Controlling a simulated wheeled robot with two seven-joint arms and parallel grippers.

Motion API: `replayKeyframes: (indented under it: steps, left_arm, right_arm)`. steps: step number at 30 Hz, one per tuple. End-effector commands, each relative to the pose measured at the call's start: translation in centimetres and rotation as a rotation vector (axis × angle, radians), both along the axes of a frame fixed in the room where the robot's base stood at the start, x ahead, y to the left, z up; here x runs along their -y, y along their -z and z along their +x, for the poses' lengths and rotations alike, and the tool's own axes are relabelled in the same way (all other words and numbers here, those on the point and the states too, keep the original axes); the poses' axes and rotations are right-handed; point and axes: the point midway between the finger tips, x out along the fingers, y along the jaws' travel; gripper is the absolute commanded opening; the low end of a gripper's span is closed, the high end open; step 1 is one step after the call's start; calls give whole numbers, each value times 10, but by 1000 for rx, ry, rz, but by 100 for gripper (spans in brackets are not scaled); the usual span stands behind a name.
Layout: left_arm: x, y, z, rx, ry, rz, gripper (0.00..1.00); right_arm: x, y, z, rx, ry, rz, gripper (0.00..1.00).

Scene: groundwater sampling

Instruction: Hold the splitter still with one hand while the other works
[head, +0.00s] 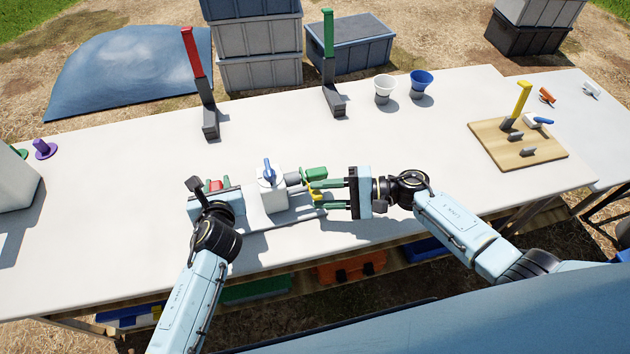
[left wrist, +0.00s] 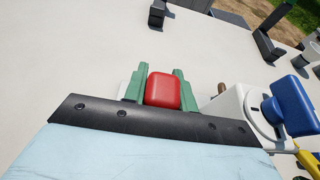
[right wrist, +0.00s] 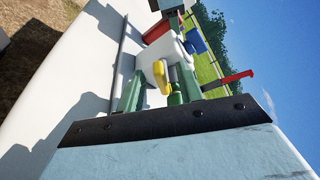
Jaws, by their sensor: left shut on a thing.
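The splitter (head: 272,196) is a white block with a blue lever (head: 267,167) on top, standing near the front of the table. It also shows in the left wrist view (left wrist: 232,106) and the right wrist view (right wrist: 157,52). My left gripper (left wrist: 160,88) is shut on the red block (left wrist: 164,91) at the splitter's left side. My right gripper (head: 322,193) comes from the right with its fingers apart. The yellow lever (right wrist: 161,76) on the splitter's right side lies between these fingers. A bright green part (head: 314,173) is beside it; contact cannot be told.
A red-handled stand (head: 208,110) and a green-handled stand (head: 330,80) are at the back. White (head: 384,88) and blue (head: 421,82) cups stand right of them. A wooden board (head: 490,150) with a yellow-handled piece is at right. The table between is clear.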

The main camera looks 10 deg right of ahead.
Motion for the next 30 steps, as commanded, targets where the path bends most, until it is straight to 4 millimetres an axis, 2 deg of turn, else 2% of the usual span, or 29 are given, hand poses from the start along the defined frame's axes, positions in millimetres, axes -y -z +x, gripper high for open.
replayKeyframes:
  steps: [4, 7, 15, 21, 25, 30]
  left_arm:
    - [0, -1, 0, 1, 0, 0, 0]
    - [0, 0, 0, 1, 0, 0, 0]
    - [0, 0, 0, 1, 0, 0, 0]
    - [0, 0, 0, 1, 0, 0, 0]
    - [0, 0, 0, 1, 0, 0, 0]
    - [0, 0, 0, 1, 0, 0, 0]
  right_arm:
    - [4, 0, -1, 0, 0, -1, 36]
    - [16, -2, -5, 0, 0, -4, 36]
    - [71, -10, -20, -1, 1, -5, 36]
    - [101, -15, -29, -1, 2, -1, 36]
    - [111, -17, -32, 0, 1, 0, 36]
    - [115, -18, -33, 0, 0, 0, 36]
